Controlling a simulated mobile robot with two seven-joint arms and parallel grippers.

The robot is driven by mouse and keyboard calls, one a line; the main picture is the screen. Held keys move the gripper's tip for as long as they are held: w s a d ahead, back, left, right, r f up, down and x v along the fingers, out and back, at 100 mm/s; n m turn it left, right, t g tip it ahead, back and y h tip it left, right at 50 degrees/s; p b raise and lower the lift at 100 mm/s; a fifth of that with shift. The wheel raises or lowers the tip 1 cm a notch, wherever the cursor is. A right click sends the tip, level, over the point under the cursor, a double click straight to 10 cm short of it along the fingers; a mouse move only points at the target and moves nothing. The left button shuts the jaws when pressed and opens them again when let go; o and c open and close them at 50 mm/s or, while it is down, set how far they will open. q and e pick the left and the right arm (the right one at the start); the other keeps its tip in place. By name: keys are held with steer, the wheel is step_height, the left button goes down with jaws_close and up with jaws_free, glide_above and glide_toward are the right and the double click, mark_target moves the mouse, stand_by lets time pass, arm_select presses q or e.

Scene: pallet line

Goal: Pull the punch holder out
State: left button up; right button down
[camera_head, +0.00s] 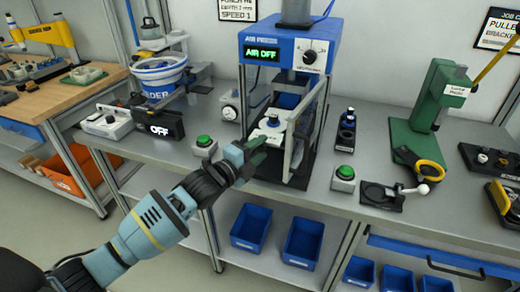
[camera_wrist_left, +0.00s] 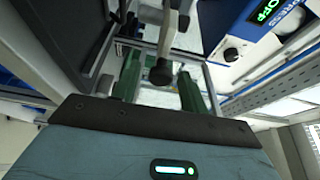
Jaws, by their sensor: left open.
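The air press (camera_head: 290,48) stands mid-bench with its display reading AIR OFF. Inside its frame sits a light block with a blue knob (camera_head: 272,122), which may be the punch holder; I cannot be sure. My left gripper (camera_head: 255,150) is at the front left of the press opening, close to this block. It is open, with its green fingers apart in the left wrist view (camera_wrist_left: 160,88). A dark rounded knob on a grey stem (camera_wrist_left: 161,72) shows between the fingers there; contact cannot be told. My right gripper is out of view.
The press's clear guard panel (camera_head: 306,125) stands at the right of its opening. Green push buttons (camera_head: 204,141) and (camera_head: 345,173) flank the press. A green lever press (camera_head: 432,105) stands to the right. Blue bins (camera_head: 303,240) sit on the shelf below.

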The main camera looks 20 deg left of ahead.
arm_select(q)
steer(key=v, duration=0.7)
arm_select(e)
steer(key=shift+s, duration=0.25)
arm_select(q)
steer(key=shift+s+f, duration=0.1)
steer(key=s+d+f+n+g+y+p, duration=0.25)
steer(key=s+f+n, duration=0.75)
steer(key=s+f, duration=0.6)
steer(key=s+f+n+g+y, duration=0.1)
steer(key=s+f+n, duration=0.2)
steer(key=s, duration=0.4)
steer(key=s+f+n+g+y, duration=0.1)
steer(key=s+f+n, duration=0.3)
steer(key=s, duration=0.4)
steer(key=s+a+f+n+g+y, duration=0.1)
steer(key=s+f+n+g, duration=0.2)
steer(key=s+f, duration=0.2)
steer(key=s, duration=0.3)
steer(key=shift+s+n+p, duration=0.25)
steer(key=shift+n+p, duration=0.05)
steer(key=shift+n, duration=0.1)
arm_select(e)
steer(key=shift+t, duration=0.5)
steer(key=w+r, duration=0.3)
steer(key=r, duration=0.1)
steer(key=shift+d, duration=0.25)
